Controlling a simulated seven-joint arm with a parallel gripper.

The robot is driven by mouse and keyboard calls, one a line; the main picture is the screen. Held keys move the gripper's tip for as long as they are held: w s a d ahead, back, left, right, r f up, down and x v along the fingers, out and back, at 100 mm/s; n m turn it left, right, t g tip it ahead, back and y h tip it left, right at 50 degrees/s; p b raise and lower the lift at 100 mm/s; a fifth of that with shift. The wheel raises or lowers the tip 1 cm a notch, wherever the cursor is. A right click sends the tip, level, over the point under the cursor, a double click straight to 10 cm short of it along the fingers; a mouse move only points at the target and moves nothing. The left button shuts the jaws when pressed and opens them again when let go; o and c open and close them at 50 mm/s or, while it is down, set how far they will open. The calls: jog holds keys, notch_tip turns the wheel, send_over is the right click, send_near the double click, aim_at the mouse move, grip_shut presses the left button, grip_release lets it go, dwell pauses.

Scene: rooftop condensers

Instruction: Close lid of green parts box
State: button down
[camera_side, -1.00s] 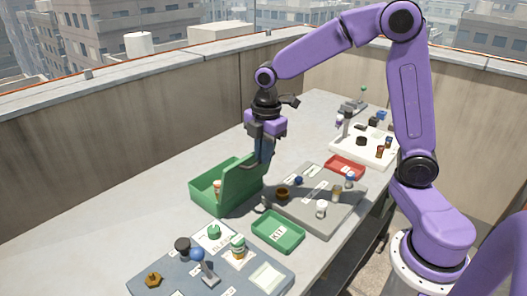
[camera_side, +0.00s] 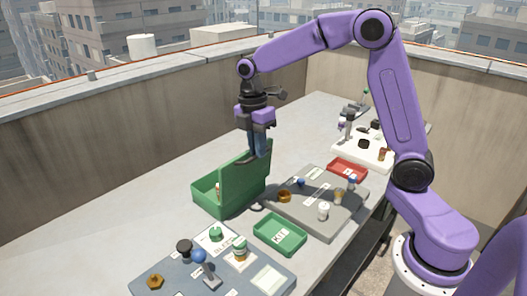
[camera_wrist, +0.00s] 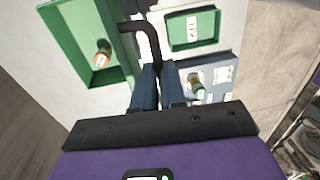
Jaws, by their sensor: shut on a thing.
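The green parts box (camera_side: 207,196) stands on the bench at the left of the side view, its lid (camera_side: 245,182) standing about upright on its right-hand side. In the wrist view the open box (camera_wrist: 74,28) shows at upper left, with an orange-and-white capped bottle (camera_wrist: 102,54) inside. My gripper (camera_side: 259,154) is at the lid's top edge, pointing down. In the wrist view its fingers (camera_wrist: 158,88) are shut on the dark bent handle (camera_wrist: 147,31) of the lid. The exact contact between fingers and handle is partly hidden.
A green KIT tray (camera_side: 279,234) and a grey board (camera_side: 318,205) with small parts lie right of the box. A blue-grey board (camera_side: 225,268) with knobs lies in front. A red tray (camera_side: 347,168) and white board (camera_side: 365,152) are farther back. The left bench is clear.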

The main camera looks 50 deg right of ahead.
jog(key=w+f, duration=0.2)
jog(key=w, duration=0.7)
jog(key=w+f+g, duration=0.1)
jog(key=w+f, duration=0.2)
jog(key=w, duration=0.6)
jog(key=shift+w, duration=0.4)
jog(key=c, duration=1.2)
grip_release()
